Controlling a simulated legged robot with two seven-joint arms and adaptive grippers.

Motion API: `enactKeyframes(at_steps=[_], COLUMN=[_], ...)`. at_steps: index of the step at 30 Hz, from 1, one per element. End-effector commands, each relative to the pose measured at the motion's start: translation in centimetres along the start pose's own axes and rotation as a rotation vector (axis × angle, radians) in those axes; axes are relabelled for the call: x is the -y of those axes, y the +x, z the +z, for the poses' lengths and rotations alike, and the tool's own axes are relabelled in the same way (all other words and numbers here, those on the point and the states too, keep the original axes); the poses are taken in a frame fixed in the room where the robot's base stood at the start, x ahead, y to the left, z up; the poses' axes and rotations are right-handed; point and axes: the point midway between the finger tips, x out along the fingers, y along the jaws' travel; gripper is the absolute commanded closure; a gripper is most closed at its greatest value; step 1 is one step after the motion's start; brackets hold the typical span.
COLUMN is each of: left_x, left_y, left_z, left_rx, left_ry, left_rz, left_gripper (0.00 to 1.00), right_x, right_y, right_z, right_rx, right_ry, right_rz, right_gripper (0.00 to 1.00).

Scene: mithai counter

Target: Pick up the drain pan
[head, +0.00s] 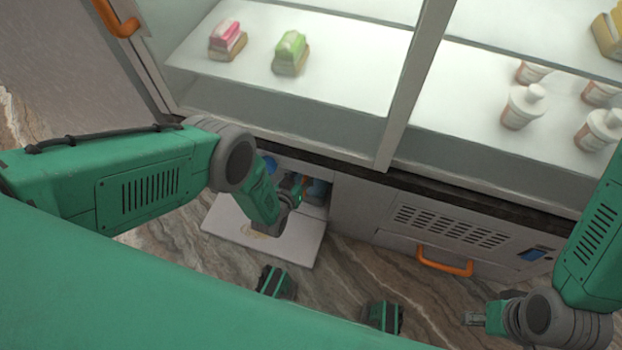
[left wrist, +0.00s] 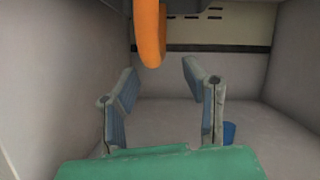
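No drain pan can be clearly made out in either view. My left arm reaches into the open compartment under the glass counter, with its gripper (head: 292,192) at the opening. In the left wrist view my left gripper (left wrist: 160,100) has its two fingers spread apart with nothing between them. An orange curved bar (left wrist: 150,32) hangs above and beyond the fingers; I cannot tell what it belongs to. My right gripper (head: 475,320) is low at the right, above the floor and apart from the counter; its finger gap is not clear.
A pale flat panel (head: 300,244) extends from the compartment. A blue object (left wrist: 229,132) stands inside, right of my left fingers. Grey walls close in on both sides. A vented panel with an orange handle (head: 445,262) is to the right. Sweets and white-capped containers (head: 523,106) sit behind glass.

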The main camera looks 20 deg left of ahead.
Motion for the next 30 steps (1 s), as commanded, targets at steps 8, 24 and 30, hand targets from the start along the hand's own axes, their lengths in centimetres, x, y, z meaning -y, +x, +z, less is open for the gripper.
enactKeyframes(at_steps=[8,24,30], left_x=[-0.3,-0.3,-0.4], left_y=[4.1,5.0,5.0], left_z=[0.0,-0.3,-0.4], left_rx=[-0.003,0.0,-0.004], left_ry=[0.001,0.0,0.0], left_rz=[0.002,0.001,0.001], left_gripper=[0.61,1.0,1.0], right_x=[0.0,0.0,0.0], right_y=[2.8,3.1,3.1], right_z=[0.2,0.1,0.2], right_rx=[0.0,0.0,0.0], right_ry=[0.0,0.0,0.0], right_rz=[0.0,0.0,0.0], right_gripper=[0.6,0.6,0.6])
